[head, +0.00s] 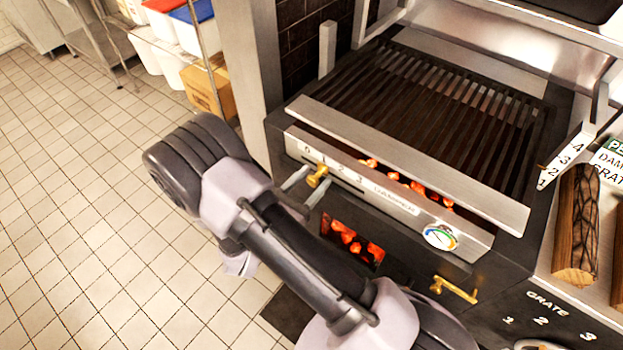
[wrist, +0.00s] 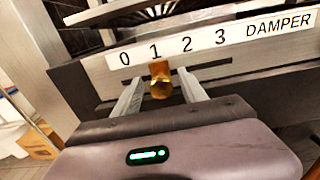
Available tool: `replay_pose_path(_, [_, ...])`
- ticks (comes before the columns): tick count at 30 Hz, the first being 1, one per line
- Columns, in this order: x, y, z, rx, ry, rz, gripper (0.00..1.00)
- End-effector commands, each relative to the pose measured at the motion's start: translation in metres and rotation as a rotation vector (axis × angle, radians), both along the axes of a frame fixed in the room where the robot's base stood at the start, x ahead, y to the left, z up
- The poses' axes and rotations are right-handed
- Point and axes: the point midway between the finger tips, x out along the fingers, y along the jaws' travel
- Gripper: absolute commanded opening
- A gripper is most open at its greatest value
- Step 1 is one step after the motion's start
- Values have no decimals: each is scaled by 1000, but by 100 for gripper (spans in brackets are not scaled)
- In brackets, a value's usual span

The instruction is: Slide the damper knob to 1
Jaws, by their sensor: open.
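The brass damper knob (head: 319,174) sticks out from the front of the grill, below the white 0-to-3 scale. In the wrist view the knob (wrist: 160,82) sits below the 1 on the DAMPER scale plate (wrist: 200,42). My gripper (head: 312,183) is open, with one finger to the left of the knob and one to the right. In the wrist view the fingers of my gripper (wrist: 160,92) straddle the knob, with a visible gap on each side. The slot behind the knob is partly hidden.
The grill grate (head: 430,95) lies above, with glowing coals (head: 350,240) in the opening below. A round gauge (head: 440,236) and a brass handle (head: 454,290) are on the front to the right. Split logs (head: 577,225) lie at the right. Tiled floor (head: 80,200) is clear at left.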

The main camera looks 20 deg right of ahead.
Motion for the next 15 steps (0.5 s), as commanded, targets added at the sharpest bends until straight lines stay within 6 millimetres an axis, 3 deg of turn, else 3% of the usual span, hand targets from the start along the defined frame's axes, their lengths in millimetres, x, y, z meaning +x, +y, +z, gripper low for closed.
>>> replay_pose_path(8, [-1, 2, 1, 0, 0, 0, 49])
replay_pose_path(11, [-8, 13, 2, 0, 0, 3, 49])
replay_pose_path(15, [-30, 44, 4, 0, -1, 7, 49])
